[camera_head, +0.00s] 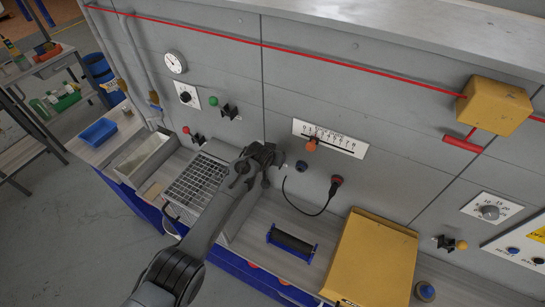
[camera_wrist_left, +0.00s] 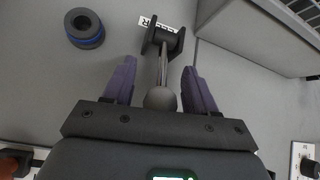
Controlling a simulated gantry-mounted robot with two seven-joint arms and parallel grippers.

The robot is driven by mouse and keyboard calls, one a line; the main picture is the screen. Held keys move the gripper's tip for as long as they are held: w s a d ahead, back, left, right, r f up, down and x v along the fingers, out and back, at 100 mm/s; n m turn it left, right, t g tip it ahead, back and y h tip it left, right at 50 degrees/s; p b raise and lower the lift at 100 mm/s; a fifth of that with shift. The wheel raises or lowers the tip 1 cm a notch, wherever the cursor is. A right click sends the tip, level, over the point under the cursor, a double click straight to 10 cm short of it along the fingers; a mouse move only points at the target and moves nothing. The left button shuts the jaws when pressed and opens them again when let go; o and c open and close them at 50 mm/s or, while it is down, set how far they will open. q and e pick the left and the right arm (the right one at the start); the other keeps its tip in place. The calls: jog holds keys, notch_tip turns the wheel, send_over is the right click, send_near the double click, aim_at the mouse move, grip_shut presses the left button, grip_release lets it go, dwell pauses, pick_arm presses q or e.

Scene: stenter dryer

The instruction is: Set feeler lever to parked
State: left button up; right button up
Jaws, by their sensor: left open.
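The feeler lever (camera_wrist_left: 162,70) shows in the left wrist view as a metal rod. It has a grey ball knob (camera_wrist_left: 160,100) and a dark bracket (camera_wrist_left: 162,38) on the grey panel, beside a partly covered white label. My left gripper (camera_wrist_left: 158,76) is open, with one finger on each side of the rod and knob. Gaps show between the fingers and the lever. In the head view my left gripper (camera_head: 268,155) is close to the panel and mostly hides the lever. My right gripper is not in view.
A blue-ringed socket (camera_wrist_left: 84,28) is beside the lever; in the head view (camera_head: 301,166) it is right of my gripper. An orange scale pointer (camera_head: 312,143) is above it. A cabled red plug (camera_head: 336,181), wire basket (camera_head: 196,184), blue roller (camera_head: 292,242) and yellow cover (camera_head: 372,258) are nearby.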

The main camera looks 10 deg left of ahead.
pick_arm(q)
jog(key=shift+s+r, duration=0.1)
jog(key=shift+v, duration=0.9)
jog(key=v, duration=0.8)
jog(key=shift+s+r, duration=0.2)
jog(key=shift+s, duration=0.05)
